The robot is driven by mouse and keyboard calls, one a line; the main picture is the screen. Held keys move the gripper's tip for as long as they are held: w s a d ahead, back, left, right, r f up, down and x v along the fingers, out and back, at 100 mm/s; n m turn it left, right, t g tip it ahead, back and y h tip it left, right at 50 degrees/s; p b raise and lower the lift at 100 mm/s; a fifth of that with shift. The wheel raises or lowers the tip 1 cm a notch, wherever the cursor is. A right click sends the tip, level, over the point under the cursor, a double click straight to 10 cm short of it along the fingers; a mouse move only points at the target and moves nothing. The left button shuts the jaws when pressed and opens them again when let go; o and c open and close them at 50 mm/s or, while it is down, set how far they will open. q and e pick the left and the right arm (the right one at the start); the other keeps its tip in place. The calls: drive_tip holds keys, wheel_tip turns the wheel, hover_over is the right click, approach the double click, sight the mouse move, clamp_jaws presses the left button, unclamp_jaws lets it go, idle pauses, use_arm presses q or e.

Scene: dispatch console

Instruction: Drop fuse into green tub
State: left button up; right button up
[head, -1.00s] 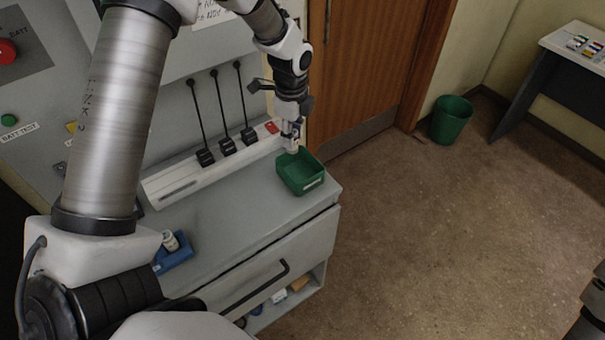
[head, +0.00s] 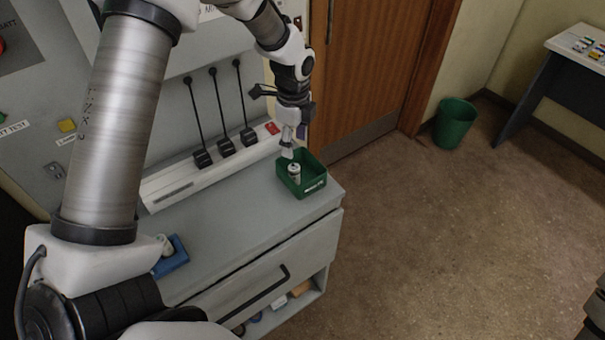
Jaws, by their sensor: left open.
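The green tub (head: 316,186) stands on the grey console top near its right front corner. A small white fuse (head: 294,172) with a dark end is inside the tub, at its left side, and looks upright or slightly tilted. My left gripper (head: 287,150) is open just above the tub's back left rim, above the fuse. Its fingers look clear of the fuse, though the gap is small. My right gripper is not in view.
A blue tray (head: 171,258) with a white cylinder (head: 163,244) sits at the console's left. A green bin (head: 454,124) stands on the floor; the drawer handle (head: 246,300) juts out in front.

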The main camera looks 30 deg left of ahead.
use_arm(q)
wheel_tip(320, 180, up, 11)
idle(0.6)
